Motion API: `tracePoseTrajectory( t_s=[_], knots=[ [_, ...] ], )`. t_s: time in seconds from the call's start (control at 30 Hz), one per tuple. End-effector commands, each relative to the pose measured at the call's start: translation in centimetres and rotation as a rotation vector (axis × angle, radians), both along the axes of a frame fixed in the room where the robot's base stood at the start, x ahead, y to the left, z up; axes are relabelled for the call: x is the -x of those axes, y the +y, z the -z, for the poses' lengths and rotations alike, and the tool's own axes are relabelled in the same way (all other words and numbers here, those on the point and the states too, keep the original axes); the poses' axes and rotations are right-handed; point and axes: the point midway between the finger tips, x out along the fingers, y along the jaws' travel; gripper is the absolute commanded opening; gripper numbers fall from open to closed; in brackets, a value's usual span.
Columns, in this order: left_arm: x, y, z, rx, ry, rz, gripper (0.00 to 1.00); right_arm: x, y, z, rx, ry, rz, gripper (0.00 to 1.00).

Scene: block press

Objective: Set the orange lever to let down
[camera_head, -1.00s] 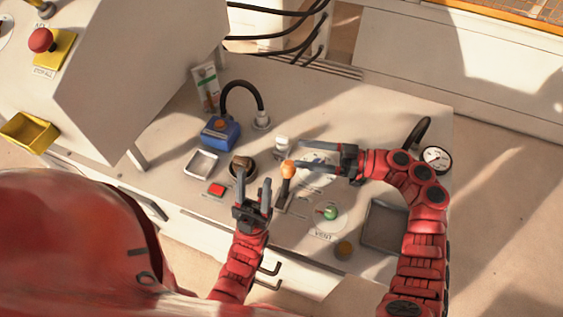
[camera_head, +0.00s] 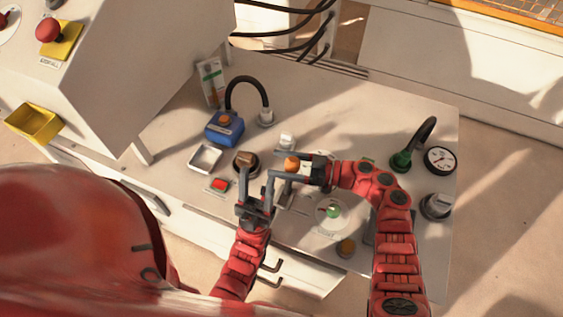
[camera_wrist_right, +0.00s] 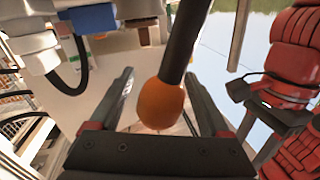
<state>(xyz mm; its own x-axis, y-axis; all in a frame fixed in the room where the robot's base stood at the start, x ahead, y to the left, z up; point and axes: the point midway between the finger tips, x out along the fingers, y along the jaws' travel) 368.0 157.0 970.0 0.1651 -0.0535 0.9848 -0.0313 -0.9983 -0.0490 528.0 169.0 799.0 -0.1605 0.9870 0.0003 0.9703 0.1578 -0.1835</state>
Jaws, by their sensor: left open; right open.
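The orange lever's knob (camera_head: 291,164) stands over the panel in the head view, at the middle of the bench. In the right wrist view the orange knob (camera_wrist_right: 161,103) hangs on its dark shaft (camera_wrist_right: 185,42) between the fingers. My right gripper (camera_head: 281,163) is open, with its fingers on either side of the knob; no grip on it shows. My left gripper (camera_head: 257,174) is open just left of the lever, with one fingertip close to a brown-topped round knob (camera_head: 246,160). The lever's base is partly hidden by my grippers.
A gauge (camera_head: 439,160) and hose stand at right. The back of the bench is fairly clear.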

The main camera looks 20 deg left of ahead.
Motion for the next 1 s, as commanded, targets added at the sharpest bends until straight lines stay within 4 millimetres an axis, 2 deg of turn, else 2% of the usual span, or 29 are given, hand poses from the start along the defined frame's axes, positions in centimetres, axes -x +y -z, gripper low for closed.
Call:
tracePoseTrajectory(
  t_s=[0.13,0.5,0.6,1.0],
  knots=[
    [0.0,0.0,0.0,0.0,0.0,0.0,0.5,-0.01,-0.02,-0.01,0.0,0.0,0.0,0.81],
    [0.0,0.0,0.0,0.0,0.0,0.0,0.5,0.0,-0.04,-0.03,0.0,-0.001,-0.001,0.14],
    [-0.01,0.0,0.01,0.0,0.0,0.0,0.5,0.0,-0.05,-0.03,0.0,-0.001,-0.001,0.0],
    [0.0,0.0,-0.13,0.0,0.0,0.0,0.5,0.08,-0.04,-0.12,0.0,-0.007,0.0,0.0]
  ],
)
